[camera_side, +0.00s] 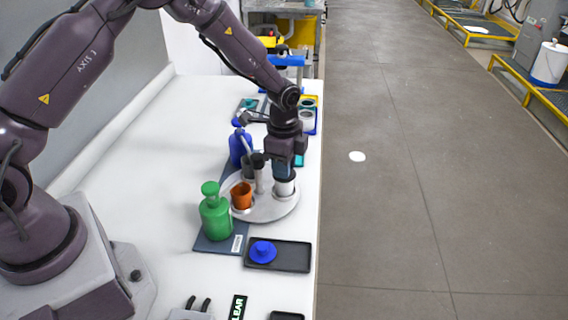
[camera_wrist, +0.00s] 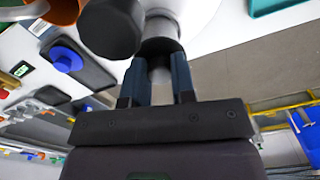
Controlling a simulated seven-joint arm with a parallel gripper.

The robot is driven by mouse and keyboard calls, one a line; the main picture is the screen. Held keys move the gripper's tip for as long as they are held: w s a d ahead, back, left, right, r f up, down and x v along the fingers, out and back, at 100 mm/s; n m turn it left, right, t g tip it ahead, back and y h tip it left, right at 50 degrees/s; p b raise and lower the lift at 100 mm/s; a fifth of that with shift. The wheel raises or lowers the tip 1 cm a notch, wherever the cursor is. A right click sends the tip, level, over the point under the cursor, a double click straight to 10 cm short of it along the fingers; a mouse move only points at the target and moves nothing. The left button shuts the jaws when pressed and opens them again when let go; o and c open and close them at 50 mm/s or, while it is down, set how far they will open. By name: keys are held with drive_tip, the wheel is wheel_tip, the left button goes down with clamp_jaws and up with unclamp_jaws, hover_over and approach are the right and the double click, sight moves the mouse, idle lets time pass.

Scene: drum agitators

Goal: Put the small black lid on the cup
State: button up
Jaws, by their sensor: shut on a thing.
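My gripper (camera_wrist: 159,75) points down over the white cup (camera_side: 285,188) on the round grey plate, in the side view. In the wrist view its two blue-grey fingers are shut on the small black lid (camera_wrist: 160,47), gripping its narrow grey middle part. The lid's dark disc lies at the mouth of the white cup (camera_wrist: 163,28). I cannot tell whether it is fully seated or just above the rim. In the side view the fingers hide most of the lid.
Close left of the gripper stands a tall grey post with a black top (camera_side: 258,162). The round plate (camera_side: 268,212) also holds an orange cup (camera_side: 241,196). Green (camera_side: 215,215) and blue (camera_side: 238,148) bottles stand left. A black tray (camera_side: 290,257) holds a blue lid (camera_side: 263,252).

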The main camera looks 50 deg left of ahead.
idle(0.4)
drive_tip(key=o, duration=1)
drive_tip(key=o, duration=0.3)
drive_tip(key=shift+r, duration=0.1)
drive_tip(key=shift+r, duration=3.6)
